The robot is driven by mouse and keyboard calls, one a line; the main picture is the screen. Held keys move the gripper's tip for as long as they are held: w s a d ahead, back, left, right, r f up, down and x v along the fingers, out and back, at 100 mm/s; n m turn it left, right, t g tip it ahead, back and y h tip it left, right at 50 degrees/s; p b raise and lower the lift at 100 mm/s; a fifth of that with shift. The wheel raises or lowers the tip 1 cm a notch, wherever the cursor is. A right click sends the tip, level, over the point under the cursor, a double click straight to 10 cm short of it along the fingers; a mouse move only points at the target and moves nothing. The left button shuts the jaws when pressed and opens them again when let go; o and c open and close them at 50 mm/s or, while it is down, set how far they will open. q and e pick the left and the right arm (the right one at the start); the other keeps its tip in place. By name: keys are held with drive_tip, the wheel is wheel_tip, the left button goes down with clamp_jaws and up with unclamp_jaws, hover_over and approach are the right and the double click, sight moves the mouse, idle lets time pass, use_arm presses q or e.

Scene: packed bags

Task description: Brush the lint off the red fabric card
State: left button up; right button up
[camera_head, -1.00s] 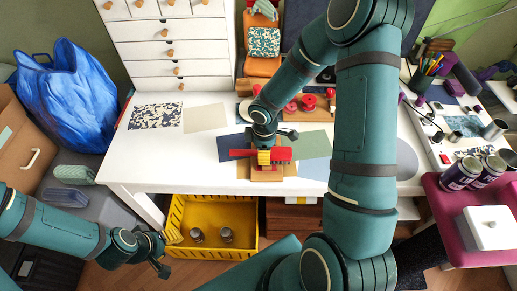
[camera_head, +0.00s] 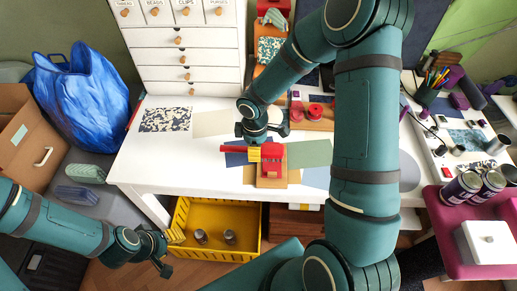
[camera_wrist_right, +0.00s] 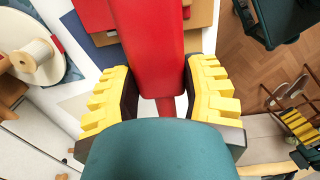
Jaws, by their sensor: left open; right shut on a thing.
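My right gripper (camera_head: 254,154) is shut on the red handle of a brush (camera_head: 234,148), over the front of the white table. In the right wrist view the red brush handle (camera_wrist_right: 152,45) runs up between the two yellow ribbed fingers (camera_wrist_right: 165,105). The red fabric card (camera_head: 271,167) lies on a tan wooden board beside the gripper, partly covered. A red edge on tan wood also shows left of the handle in the wrist view (camera_wrist_right: 92,18). Whether the brush touches the card, and any lint, I cannot make out. My left gripper (camera_head: 163,254) is open and empty by the yellow crate.
The yellow crate (camera_head: 182,214) on the floor holds two small cans. Flat fabric swatches (camera_head: 165,120) lie on the white table (camera_head: 150,170). Red round items (camera_head: 312,116) stand behind the card. White drawers (camera_head: 180,55) stand at the back, a blue bag (camera_head: 85,100) at left.

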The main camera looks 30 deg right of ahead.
drive_tip(key=shift+r+p, duration=0.6)
drive_tip(key=shift+r, duration=0.6)
drive_tip(key=shift+d, duration=0.1)
